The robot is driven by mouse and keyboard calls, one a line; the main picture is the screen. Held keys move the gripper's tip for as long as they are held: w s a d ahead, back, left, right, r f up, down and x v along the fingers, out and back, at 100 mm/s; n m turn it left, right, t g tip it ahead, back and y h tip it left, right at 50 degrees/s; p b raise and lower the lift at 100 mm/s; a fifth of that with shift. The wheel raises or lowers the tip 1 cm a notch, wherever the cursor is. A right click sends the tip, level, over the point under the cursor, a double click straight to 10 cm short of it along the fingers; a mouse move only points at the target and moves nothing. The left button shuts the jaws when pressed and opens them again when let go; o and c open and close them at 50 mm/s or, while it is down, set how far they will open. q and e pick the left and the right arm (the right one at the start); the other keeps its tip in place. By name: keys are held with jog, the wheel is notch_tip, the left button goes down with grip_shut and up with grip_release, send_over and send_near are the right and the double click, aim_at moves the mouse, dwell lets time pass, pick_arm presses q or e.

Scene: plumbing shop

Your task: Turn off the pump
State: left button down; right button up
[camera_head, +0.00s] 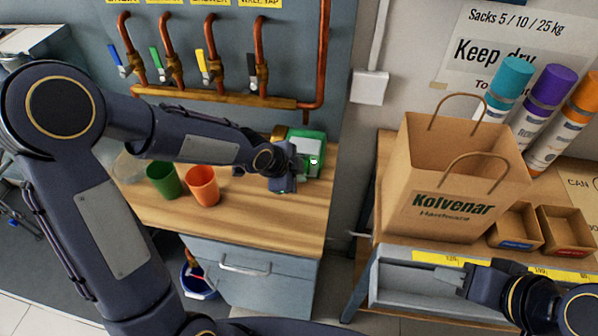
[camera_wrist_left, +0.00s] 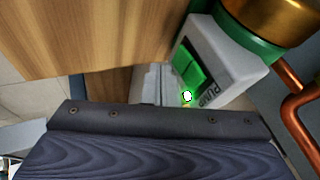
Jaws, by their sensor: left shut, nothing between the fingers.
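The pump (camera_head: 318,141) is a green body on the wooden counter at the foot of the copper pipe. My left gripper (camera_head: 284,183) is shut and empty, just left of and in front of the box. In the left wrist view its dark fingers fill the bottom; I cannot tell whether they touch the box. My right gripper (camera_head: 452,282) is low at the right, its jaw opening unclear.
A green cup (camera_head: 163,180) and an orange cup (camera_head: 203,186) stand on the counter (camera_head: 250,215) left of my left gripper. Several pipes with coloured valve levers run along the back panel. A Kolvenar paper bag (camera_head: 455,180) and small boxes stand on the right bench.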

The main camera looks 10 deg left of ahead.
pick_arm(q)
jog(key=shift+w+f, duration=0.1)
jog(key=shift+w, duration=0.5)
jog(key=shift+w+f+t+b, duration=0.15)
jog(key=shift+f+t+b, duration=0.2)
jog(key=shift+b, duration=0.65)
jog(key=shift+r+p, duration=0.95)
jog(key=shift+r, duration=0.2)
